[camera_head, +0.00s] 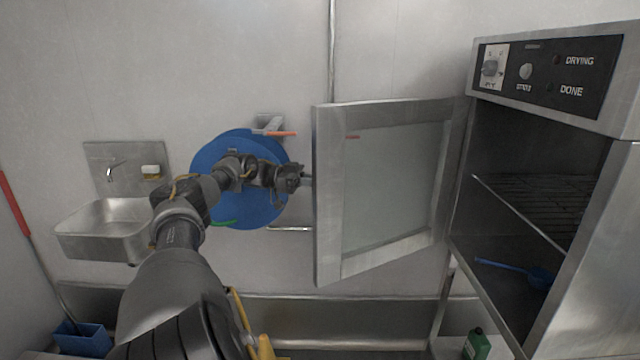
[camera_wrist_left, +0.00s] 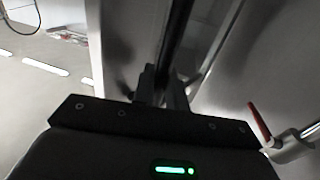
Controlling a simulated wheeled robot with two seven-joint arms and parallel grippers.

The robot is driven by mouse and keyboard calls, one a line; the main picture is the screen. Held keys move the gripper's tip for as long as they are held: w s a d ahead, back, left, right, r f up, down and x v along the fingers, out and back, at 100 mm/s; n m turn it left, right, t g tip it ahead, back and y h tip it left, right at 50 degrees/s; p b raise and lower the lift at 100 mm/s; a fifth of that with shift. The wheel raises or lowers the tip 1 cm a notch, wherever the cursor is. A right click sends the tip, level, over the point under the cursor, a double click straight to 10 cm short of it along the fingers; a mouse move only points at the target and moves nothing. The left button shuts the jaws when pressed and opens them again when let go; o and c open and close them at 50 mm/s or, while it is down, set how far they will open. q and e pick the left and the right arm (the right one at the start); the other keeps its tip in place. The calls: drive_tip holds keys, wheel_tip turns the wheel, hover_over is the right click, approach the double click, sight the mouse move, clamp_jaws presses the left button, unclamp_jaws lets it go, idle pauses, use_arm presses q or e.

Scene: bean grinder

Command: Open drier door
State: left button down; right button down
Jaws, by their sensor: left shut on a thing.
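The drier (camera_head: 628,200) stands at the right in the head view, with a dark interior. Its door (camera_head: 325,200), a steel frame around a glass pane, stands wide open and swung out to the left of the cabinet. My left gripper (camera_head: 303,181) is at the door's free left edge, shut on the door handle, which is mostly hidden by the fingers. In the left wrist view the gripper fingers (camera_wrist_left: 161,88) close around a dark vertical bar beside a steel surface. My right gripper is not in view.
A wire shelf (camera_head: 540,195) and a blue scoop (camera_head: 515,270) are inside the drier. A blue hose reel (camera_head: 225,150) hangs on the wall behind my left arm. A steel sink (camera_head: 105,225) is at the left. A green bottle (camera_head: 476,345) stands below the drier.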

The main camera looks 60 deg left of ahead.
use_arm(q)
drive_tip(key=c, duration=1.5)
unclamp_jaws()
drive_tip(key=shift+w, duration=0.15)
